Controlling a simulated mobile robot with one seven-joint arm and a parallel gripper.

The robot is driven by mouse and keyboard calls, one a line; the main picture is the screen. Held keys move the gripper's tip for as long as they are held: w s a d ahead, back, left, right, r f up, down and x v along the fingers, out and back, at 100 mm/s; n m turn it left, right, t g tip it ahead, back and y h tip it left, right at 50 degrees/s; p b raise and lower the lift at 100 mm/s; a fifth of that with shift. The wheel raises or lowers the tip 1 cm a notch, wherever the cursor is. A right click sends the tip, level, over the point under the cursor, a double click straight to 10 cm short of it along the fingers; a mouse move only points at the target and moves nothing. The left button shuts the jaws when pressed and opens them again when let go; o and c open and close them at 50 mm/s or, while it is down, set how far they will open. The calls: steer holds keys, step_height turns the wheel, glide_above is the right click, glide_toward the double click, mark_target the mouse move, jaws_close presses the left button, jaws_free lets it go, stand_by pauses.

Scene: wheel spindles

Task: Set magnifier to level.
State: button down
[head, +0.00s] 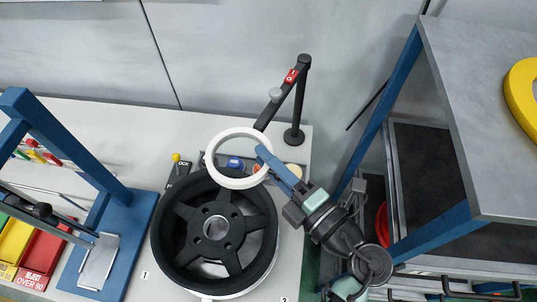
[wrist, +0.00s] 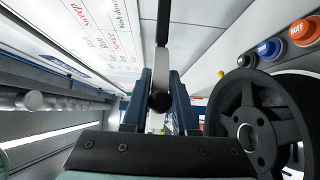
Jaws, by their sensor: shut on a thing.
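The magnifier has a white ring (head: 210,158) on a jointed black arm (head: 286,95), which rises to a black post (head: 298,105) at the back of the bench. The ring hangs over the back edge of a black spoked wheel (head: 178,250). My gripper (head: 264,157) has its blue fingers at the right side of the ring. In the wrist view my gripper (wrist: 158,88) is shut on the magnifier, with a white strip and a dark round knob (wrist: 160,101) between the fingers. The exact tilt of the ring is hard to tell.
The wheel also shows in the wrist view (wrist: 252,98). Buttons, including a blue one (head: 236,162), sit behind it. A blue frame (head: 125,215) stands left, with red (head: 38,255) and yellow bins. A shelf unit (head: 475,110) stands right, close to my arm.

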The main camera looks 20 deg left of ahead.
steer(key=shift+r, duration=0.1)
steer(key=c, duration=0.7)
jaws_free()
steer(key=shift+s+d, duration=0.1)
steer(key=shift+d, duration=0.2)
steer(key=shift+b+v, duration=2.15)
steer(key=shift+v, duration=4)
steer(key=shift+s, duration=0.1)
